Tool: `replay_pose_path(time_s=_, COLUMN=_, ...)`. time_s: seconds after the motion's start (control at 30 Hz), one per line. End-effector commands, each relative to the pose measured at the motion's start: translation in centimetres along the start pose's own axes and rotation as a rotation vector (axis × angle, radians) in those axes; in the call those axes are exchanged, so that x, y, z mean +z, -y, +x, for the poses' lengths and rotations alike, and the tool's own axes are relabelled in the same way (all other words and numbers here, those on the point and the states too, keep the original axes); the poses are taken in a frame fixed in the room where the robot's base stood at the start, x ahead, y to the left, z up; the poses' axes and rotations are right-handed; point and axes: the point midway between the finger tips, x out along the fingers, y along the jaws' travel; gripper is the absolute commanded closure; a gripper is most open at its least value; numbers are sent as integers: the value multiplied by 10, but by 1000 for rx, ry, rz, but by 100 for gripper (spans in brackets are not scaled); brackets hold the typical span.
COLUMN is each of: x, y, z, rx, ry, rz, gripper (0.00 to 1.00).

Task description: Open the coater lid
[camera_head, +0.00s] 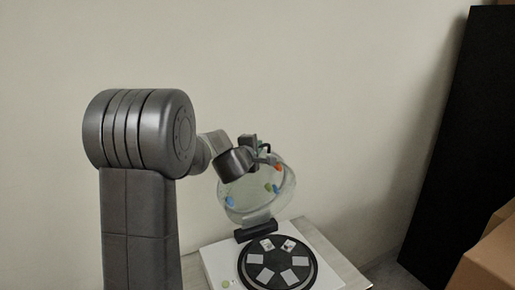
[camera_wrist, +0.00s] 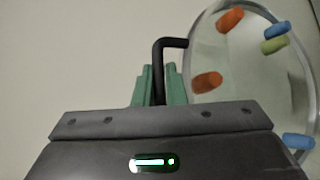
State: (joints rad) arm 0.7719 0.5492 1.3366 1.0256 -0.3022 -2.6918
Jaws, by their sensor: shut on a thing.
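The coater (camera_head: 217,262) is a white box with a round black plate (camera_head: 252,272) on top, holding several pale square pieces. Its clear round lid (camera_head: 245,205) is raised and stands steeply tilted on a black hinge block (camera_head: 256,231) at the back. Coloured pieces are stuck on the lid, which also shows at the right of the wrist view (camera_wrist: 240,70). My gripper (camera_head: 258,150) is at the lid's upper part. In the wrist view its green fingers (camera_wrist: 160,82) are shut on a black bent handle (camera_wrist: 159,58). Part of the lid's upper left edge is hidden behind my wrist.
The coater stands on a light table (camera_head: 335,258). A tall black panel (camera_head: 465,130) leans at the right, with brown boxes (camera_head: 490,255) in front of it. A plain wall is close behind; open space lies between the lid and the panel.

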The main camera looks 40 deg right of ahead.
Motion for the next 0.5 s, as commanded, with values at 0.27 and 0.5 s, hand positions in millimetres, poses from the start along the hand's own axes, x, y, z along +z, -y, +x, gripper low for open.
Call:
replay_pose_path(time_s=0.27, x=0, y=0, z=0, rx=0, ry=0, rz=1, gripper=68)
replay_pose_path(time_s=0.5, x=0, y=0, z=-4, rx=0, ry=0, rz=0, gripper=68)
